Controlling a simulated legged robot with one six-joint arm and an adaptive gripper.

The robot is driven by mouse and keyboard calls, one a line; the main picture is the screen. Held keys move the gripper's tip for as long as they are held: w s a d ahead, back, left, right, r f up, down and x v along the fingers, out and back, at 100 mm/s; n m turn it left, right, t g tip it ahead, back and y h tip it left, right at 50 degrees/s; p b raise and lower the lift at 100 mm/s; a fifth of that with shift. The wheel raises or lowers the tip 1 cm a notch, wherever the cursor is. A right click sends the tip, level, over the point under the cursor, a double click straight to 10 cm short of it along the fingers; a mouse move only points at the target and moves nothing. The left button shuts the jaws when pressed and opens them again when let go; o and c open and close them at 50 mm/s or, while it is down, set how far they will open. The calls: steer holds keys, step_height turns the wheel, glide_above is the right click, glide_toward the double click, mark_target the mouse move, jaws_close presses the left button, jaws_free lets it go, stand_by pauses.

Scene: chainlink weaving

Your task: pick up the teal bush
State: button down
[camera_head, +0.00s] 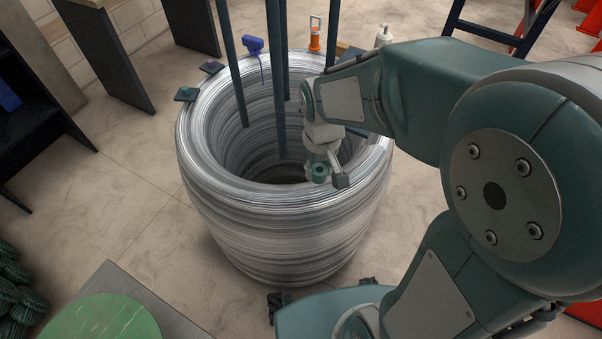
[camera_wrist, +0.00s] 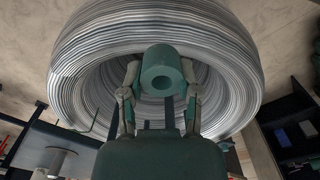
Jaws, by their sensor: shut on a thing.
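The teal bush (camera_head: 320,172) is a short cylinder with a round hole through its middle. In the wrist view the bush (camera_wrist: 160,64) sits between the two fingers, its holed end facing the camera. My gripper (camera_head: 323,166) is shut on it, with one finger on each side in the wrist view (camera_wrist: 160,88). In the head view the gripper and bush appear over the near right part of the large wire coil's (camera_head: 285,235) opening. I cannot tell whether the bush touches the coil.
Dark upright rods (camera_head: 282,80) stand in the coil's opening. On or by its rim are two small dark pads (camera_head: 184,95), a blue clamp-like item (camera_head: 253,45) and an orange item (camera_head: 315,38). A dark shelf (camera_head: 30,100) stands left. Floor (camera_head: 130,185) left of the coil is clear.

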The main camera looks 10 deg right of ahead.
steer(key=s+d+r, duration=0.3)
steer(key=d, duration=0.4)
steer(key=shift+r, duration=0.2)
